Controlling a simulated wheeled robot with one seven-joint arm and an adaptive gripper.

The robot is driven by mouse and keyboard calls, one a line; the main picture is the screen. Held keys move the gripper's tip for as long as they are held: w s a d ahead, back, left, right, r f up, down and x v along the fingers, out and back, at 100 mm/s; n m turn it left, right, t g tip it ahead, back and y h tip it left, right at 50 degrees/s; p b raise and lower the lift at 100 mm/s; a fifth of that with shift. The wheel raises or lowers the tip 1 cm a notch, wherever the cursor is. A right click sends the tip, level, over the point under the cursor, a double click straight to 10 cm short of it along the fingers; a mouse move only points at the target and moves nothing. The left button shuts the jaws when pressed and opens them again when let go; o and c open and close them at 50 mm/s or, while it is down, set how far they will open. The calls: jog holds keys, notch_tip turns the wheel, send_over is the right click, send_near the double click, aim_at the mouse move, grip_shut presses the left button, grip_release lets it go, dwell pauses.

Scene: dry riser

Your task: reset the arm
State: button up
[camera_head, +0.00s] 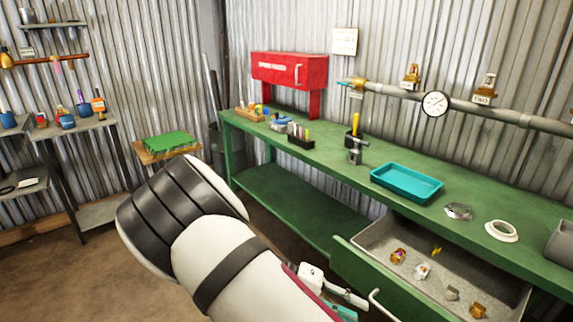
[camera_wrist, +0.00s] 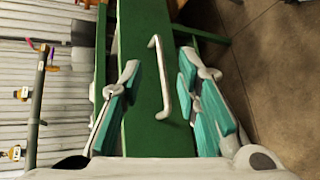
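My arm crosses the lower middle of the head view, and part of my gripper (camera_head: 335,292) shows near the front of the open green drawer (camera_head: 372,268). In the wrist view my gripper (camera_wrist: 160,98) is open, with its two teal-padded fingers apart. The drawer's pale bar handle (camera_wrist: 159,78) appears between and beyond the fingers, against the green drawer front. It also shows in the head view (camera_head: 383,306). I see nothing gripped. Whether a finger touches the handle I cannot tell.
The open drawer holds several small brass and grey fittings. On the green bench (camera_head: 330,160) stand a teal tray (camera_head: 406,184), a white ring (camera_head: 501,231) and a red cabinet (camera_head: 290,70). A pipe with a gauge (camera_head: 436,104) runs along the wall. Floor shows at lower left.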

jog(key=s+d+r+t+y, duration=0.1)
jog(key=s+d+r+y, duration=0.1)
jog(key=s+r+y, duration=0.7)
jog(key=s+d+r+t+y, duration=0.1)
jog(key=s+d+r+y, duration=0.3)
jog(key=r, duration=0.9)
jog(key=s+a+r+t, duration=0.15)
jog(key=s+t, duration=0.25)
jog(key=s, duration=0.6)
notch_tip(320, 180, up, 16)
jog(key=t+p, duration=0.2)
jog(key=p, duration=1.2)
jog(key=shift+d+r+n+t, duration=0.15)
jog(key=shift+d+n+t, duration=0.15)
jog(key=shift+w, duration=0.1)
